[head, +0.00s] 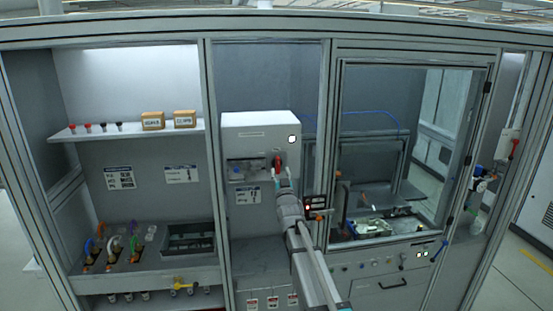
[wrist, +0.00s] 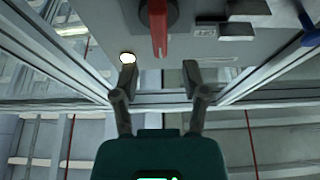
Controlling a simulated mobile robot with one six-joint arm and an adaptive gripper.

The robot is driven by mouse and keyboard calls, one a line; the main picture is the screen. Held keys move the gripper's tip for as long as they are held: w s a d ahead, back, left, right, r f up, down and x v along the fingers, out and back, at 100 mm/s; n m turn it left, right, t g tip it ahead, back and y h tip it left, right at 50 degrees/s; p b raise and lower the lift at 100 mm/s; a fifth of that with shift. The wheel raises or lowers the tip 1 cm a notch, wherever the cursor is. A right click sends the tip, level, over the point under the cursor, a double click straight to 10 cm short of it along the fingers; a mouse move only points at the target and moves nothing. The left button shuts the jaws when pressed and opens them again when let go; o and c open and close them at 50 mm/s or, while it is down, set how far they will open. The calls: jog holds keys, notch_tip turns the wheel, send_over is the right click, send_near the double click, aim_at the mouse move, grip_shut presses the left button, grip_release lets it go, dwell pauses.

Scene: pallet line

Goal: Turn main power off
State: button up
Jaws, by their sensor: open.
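The red handle (head: 277,160) sits on the front of the light-grey box (head: 245,131) in the middle bay. In the wrist view the red handle (wrist: 159,30) stands upright in the picture on a round dark base (wrist: 146,12). My gripper (wrist: 159,76) is open, with its two fingertips apart and nothing between them. The handle's end lies just above the gap between the fingertips in that picture. In the head view my gripper (head: 282,172) is close to the handle, and my arm hides part of the panel below.
A lit white lamp (wrist: 127,58) is beside the left fingertip in the wrist view. A labelled card (head: 248,195) is under the box. A shelf (head: 130,132) with small boxes is left; a glazed door (head: 410,150) is right. Frame posts flank the bay.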

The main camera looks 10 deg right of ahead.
aim_at(278, 163)
jog(key=shift+p+x, duration=0.9)
jog(key=shift+x, duration=2.15)
